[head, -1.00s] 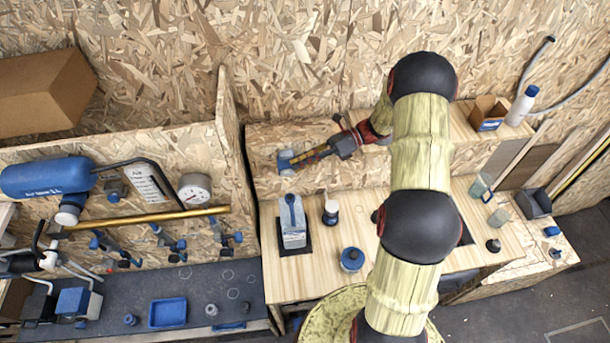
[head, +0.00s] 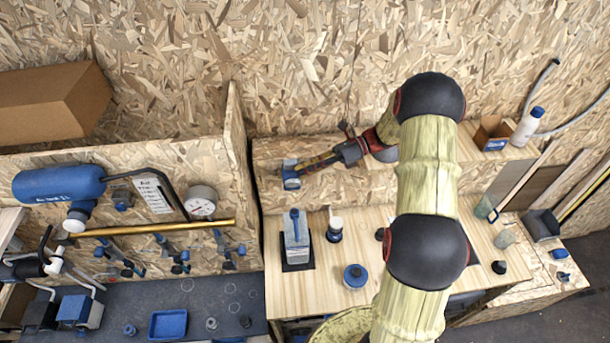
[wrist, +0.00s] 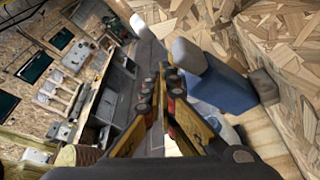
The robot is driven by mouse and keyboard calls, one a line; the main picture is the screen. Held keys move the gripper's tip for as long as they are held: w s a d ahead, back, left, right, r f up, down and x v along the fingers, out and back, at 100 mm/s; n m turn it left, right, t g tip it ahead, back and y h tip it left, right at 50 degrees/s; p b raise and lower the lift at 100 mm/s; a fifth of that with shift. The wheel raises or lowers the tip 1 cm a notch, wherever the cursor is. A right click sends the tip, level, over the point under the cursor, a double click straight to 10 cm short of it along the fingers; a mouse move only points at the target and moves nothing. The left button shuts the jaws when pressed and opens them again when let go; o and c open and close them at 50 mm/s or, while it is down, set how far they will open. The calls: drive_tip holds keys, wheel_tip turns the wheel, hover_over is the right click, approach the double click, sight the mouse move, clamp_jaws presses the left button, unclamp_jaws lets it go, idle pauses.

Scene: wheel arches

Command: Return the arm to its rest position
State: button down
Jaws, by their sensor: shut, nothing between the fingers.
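My arm reaches from the bottom right of the head view up to the back wall, then bends left along the raised wooden shelf. My gripper (head: 302,169) is at the left part of this shelf, its yellow-and-black fingers pointing left. It is shut and empty; the fingertips meet in the wrist view (wrist: 167,78).
The shelf (head: 272,150) backs onto the chipboard wall. A chipboard partition (head: 237,150) rises at left.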

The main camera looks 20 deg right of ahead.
wheel_tip(320, 180, up, 8)
drive_tip(key=shift+f, duration=0.25)
drive_tip(key=s+f+n+g+h+b, duration=0.3)
drive_tip(key=s+f+n+h+b, duration=0.5)
drive_tip(key=s+f+n, duration=0.55)
drive_tip(key=s+a+f+n+t+h+b, duration=0.2)
drive_tip(key=s+n+b, duration=0.4)
drive_tip(key=b, duration=0.5)
drive_tip(key=s+a+f+n+t+h+b, duration=0.3)
drive_tip(key=s+a+n+t+h+b, duration=0.2)
drive_tip(key=b, duration=0.5)
drive_tip(key=shift+s+a+n+b, duration=0.35)
drive_tip(key=shift+s+a+n, duration=0.25)
drive_tip(key=shift+s+n, duration=0.55)
